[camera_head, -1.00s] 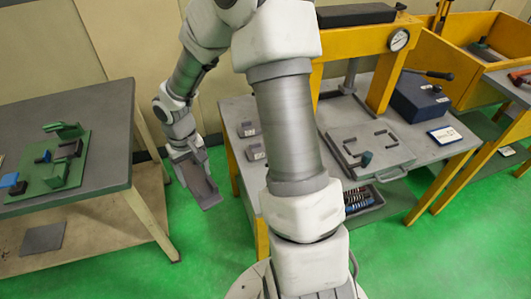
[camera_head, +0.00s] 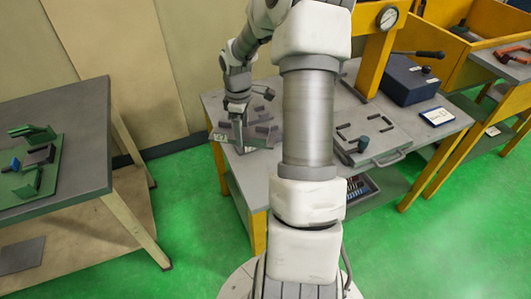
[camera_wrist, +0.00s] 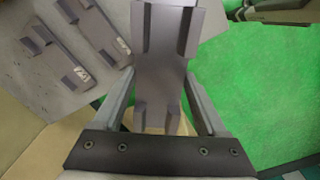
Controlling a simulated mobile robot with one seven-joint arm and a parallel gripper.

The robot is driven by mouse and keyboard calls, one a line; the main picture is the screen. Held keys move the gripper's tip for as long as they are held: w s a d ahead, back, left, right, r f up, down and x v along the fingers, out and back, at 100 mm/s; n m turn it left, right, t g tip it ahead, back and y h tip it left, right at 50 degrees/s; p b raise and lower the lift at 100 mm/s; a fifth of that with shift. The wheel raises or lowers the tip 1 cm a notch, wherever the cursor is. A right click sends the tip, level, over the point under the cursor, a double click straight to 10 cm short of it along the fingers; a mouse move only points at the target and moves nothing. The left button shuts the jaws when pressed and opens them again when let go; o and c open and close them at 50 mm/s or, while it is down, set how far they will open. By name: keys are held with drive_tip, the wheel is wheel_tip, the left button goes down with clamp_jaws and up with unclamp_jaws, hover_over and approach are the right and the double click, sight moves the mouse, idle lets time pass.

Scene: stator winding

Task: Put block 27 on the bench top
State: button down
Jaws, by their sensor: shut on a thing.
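My gripper (camera_head: 237,112) is shut on a grey block with raised ends, block 27 (camera_head: 219,137). A small label, which looks like 27, shows on its near side in the head view. In the wrist view the held block (camera_wrist: 160,65) lies between both fingers, with its face towards the camera. The block is over the left edge of the grey bench top (camera_head: 255,165) in the head view. I cannot tell whether it touches the top. In the wrist view green floor shows to the right of it.
Two similar grey blocks (camera_wrist: 48,52) (camera_wrist: 98,28) lie on the bench top beside the held one. A yellow press (camera_head: 371,50), a fixture plate (camera_head: 385,140) and a blue box (camera_head: 410,80) stand further right. Another table (camera_head: 75,115) with a green fixture (camera_head: 35,165) is at left.

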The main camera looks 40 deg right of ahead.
drive_tip(key=s+d+f+n+b, duration=0.25)
drive_tip(key=s+d, duration=0.25)
drive_tip(key=d, duration=0.5)
drive_tip(key=s+d+f+n+b, duration=0.1)
drive_tip(key=s+d+n+b, duration=0.3)
drive_tip(key=d, duration=0.5)
drive_tip(key=a+f, duration=0.2)
drive_tip(key=a, duration=0.1)
drive_tip(key=a+f, duration=0.3)
drive_tip(key=a, duration=0.1)
drive_tip(key=a+f, duration=0.2)
drive_tip(key=a, duration=0.2)
drive_tip(key=shift+w+f, duration=0.15)
drive_tip(key=shift+w, duration=0.05)
drive_tip(key=shift+f+b, duration=0.4)
drive_tip(key=shift+f, duration=1.5)
drive_tip(key=shift+f, duration=0.1)
unclamp_jaws()
